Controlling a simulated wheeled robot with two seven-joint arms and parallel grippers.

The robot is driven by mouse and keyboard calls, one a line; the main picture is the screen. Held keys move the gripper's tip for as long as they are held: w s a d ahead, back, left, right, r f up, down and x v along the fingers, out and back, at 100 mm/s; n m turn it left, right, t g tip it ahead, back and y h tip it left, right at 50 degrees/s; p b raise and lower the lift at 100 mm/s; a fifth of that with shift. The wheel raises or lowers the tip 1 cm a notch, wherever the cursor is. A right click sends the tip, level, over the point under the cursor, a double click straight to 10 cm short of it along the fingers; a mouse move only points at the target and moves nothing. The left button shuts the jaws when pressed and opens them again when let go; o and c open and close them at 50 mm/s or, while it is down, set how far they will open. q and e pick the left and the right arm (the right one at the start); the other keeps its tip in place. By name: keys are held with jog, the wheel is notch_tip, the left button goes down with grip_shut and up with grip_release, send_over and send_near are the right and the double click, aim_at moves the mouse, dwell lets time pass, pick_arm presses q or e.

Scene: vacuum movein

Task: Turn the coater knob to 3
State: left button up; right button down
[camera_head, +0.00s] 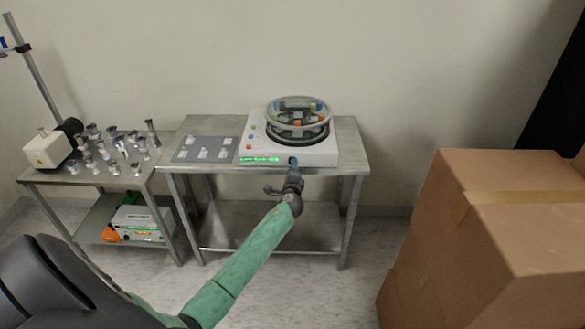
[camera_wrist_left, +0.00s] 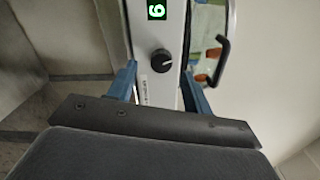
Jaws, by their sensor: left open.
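The coater (camera_head: 292,140) is a white box with a round clear lid, standing on a steel table. Its front face carries a green lit display and, near my gripper, the knob. In the left wrist view the black round knob (camera_wrist_left: 161,60) has a white pointer line and sits on the coater's white front panel (camera_wrist_left: 150,25). A green digit display (camera_wrist_left: 157,9) is beside it, turned sideways. My left gripper (camera_head: 294,163) is at the coater's front face. Its two blue fingers (camera_wrist_left: 158,82) are open, one on each side of the panel, with the knob between and slightly beyond them, apart from both.
The steel table (camera_head: 350,150) also bears a grey plate (camera_head: 208,142) with small pieces. A side table at left holds several metal stubs (camera_head: 120,140) and a white device (camera_head: 48,150). Large cardboard boxes (camera_head: 480,230) stand at right. Floor between is clear.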

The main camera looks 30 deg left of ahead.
pick_arm(q)
jog(key=shift+b+v, duration=0.55)
jog(key=shift+v, duration=2.05)
pick_arm(e)
jog(key=shift+w+a+r, duration=0.1)
jog(key=shift+a+r, duration=0.1)
jog(key=shift+r, duration=0.85)
jog(key=shift+w+a+r, duration=0.1)
jog(key=shift+a+r, duration=0.1)
jog(key=shift+r, duration=0.85)
jog(key=shift+s, duration=0.1)
